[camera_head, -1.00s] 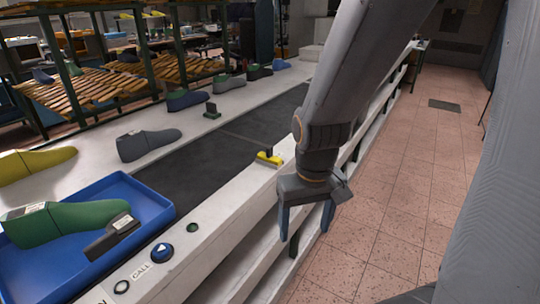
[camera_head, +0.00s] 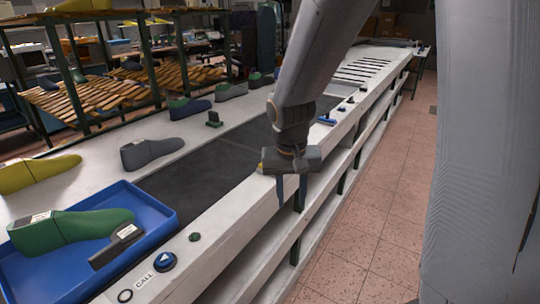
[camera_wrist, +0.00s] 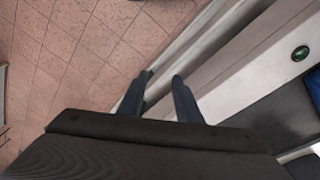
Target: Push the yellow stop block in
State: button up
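The yellow stop block (camera_head: 262,168) sits on the white ledge beside the dark belt. Only a sliver of it shows in the head view, because my gripper hides the rest. My gripper (camera_head: 291,190) points down at the outer side of the ledge, in front of the block in this view. Its two fingers are apart with nothing between them. The wrist view shows the open fingers (camera_wrist: 161,78) over the ledge's outer edge and floor. The block is not visible there. I cannot tell whether my gripper touches it.
A blue tray (camera_head: 168,222) holds a green shoe last (camera_head: 85,226). On the ledge are a blue call button (camera_head: 164,262) and a green button (camera_head: 195,237), also in the wrist view (camera_wrist: 300,54). A grey last (camera_head: 150,152) stands behind the belt (camera_head: 205,170). Open floor lies right.

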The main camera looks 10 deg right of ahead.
jog(key=w+a+r+m+t+h+p, duration=0.1)
jog(key=w+r+m+p, duration=0.15)
jog(key=w, duration=0.75)
jog(key=w+a+r+m+t+h+p, duration=0.15)
jog(key=w+r+m, duration=0.25)
jog(key=w, duration=0.5)
jog(key=shift+g, duration=0.35)
jog(key=shift+w+p+x, duration=0.1)
jog(key=shift+p+x, duration=0.3)
jog(key=shift+x, duration=1.5)
jog(key=shift+w+p+x, duration=0.15)
jog(key=shift+p+x, duration=0.2)
jog(key=shift+x, duration=1.55)
jog(key=shift+a, duration=0.15)
grip_shut()
